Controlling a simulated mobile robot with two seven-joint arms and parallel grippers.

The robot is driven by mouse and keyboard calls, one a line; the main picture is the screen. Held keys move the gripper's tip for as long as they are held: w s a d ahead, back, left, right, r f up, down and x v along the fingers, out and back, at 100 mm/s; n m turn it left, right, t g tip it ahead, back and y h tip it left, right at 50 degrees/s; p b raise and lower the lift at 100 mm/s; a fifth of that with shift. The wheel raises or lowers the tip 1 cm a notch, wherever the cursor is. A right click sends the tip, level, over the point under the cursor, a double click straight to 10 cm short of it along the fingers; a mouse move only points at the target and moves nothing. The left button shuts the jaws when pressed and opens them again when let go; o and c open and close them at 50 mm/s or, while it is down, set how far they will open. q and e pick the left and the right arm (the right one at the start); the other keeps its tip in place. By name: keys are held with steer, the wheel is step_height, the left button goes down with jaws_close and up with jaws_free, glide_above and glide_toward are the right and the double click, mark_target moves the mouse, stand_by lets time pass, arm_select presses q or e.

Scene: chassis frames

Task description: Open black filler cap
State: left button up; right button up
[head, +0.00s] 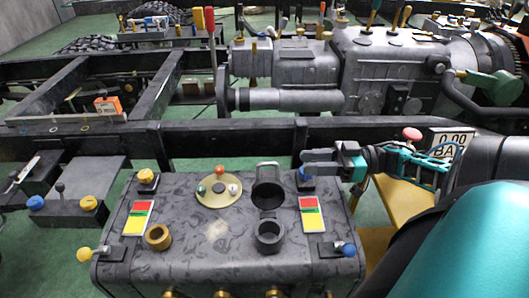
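The black filler cap (268,190) is on top of the dark grey tank (205,262) in the middle of the head view. Its round lid stands raised at the back, with a dark hollow in front. A black ring-shaped neck (269,236) sits just in front of it. My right gripper (305,163) reaches in from the right, just right of the raised cap and apart from it. Its fingertips are over a blue knob (305,175) at the tank's back right corner; whether they touch it I cannot tell. The finger gap is too small to judge. My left gripper is out of view.
The tank top also bears a brass ring (158,237), a round cream plate with coloured knobs (218,190), and red-yellow-green labels (312,215). Blue (348,249) and yellow (84,254) knobs stick out at its front corners. Black chassis rails (225,139) run behind.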

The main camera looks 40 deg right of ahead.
mark_target(260, 163)
steer(key=b+x, duration=0.1)
steer(key=x, duration=1.1)
steer(key=shift+w+a+b, duration=0.2)
steer(key=shift+a+b, duration=0.1)
steer(key=shift+a, duration=0.05)
steer(key=shift+c, duration=0.5)
steer(key=c, duration=0.3)
jaws_close()
steer(key=shift+d, duration=0.1)
